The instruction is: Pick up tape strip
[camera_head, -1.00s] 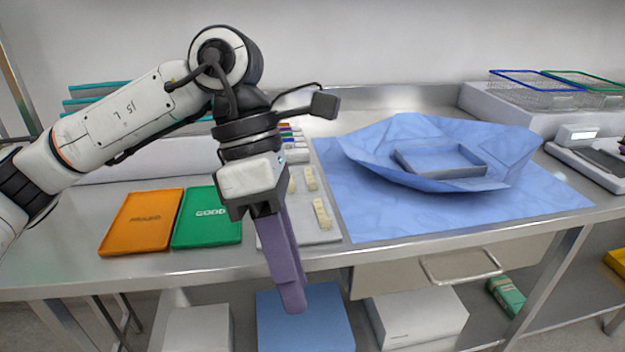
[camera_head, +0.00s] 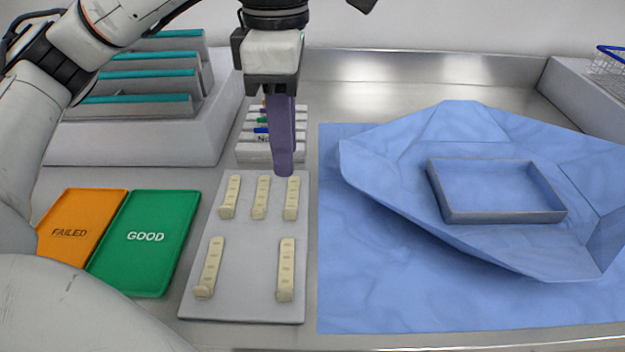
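Several cream strips with small marks lie on a light grey plate (camera_head: 245,290); they look like the tape strips. The far row has a left strip (camera_head: 230,197), a middle strip (camera_head: 261,198) and a right strip (camera_head: 291,199). The near row has a left strip (camera_head: 208,268) and a right strip (camera_head: 286,270). My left gripper (camera_head: 284,170) points down with purple fingers, its tips at the plate's far edge, just beyond the far right strip in the picture. The fingers overlap from this side, so any gap is hidden. I see nothing held. My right gripper is out of view.
A small slotted rack (camera_head: 270,152) with coloured pieces stands behind the plate, partly behind the fingers. Green GOOD (camera_head: 145,245) and orange FAILED (camera_head: 80,230) trays lie left. A blue wrap (camera_head: 380,290) with a tray (camera_head: 495,218) lies right. Teal-edged racks (camera_head: 150,80) stand back left.

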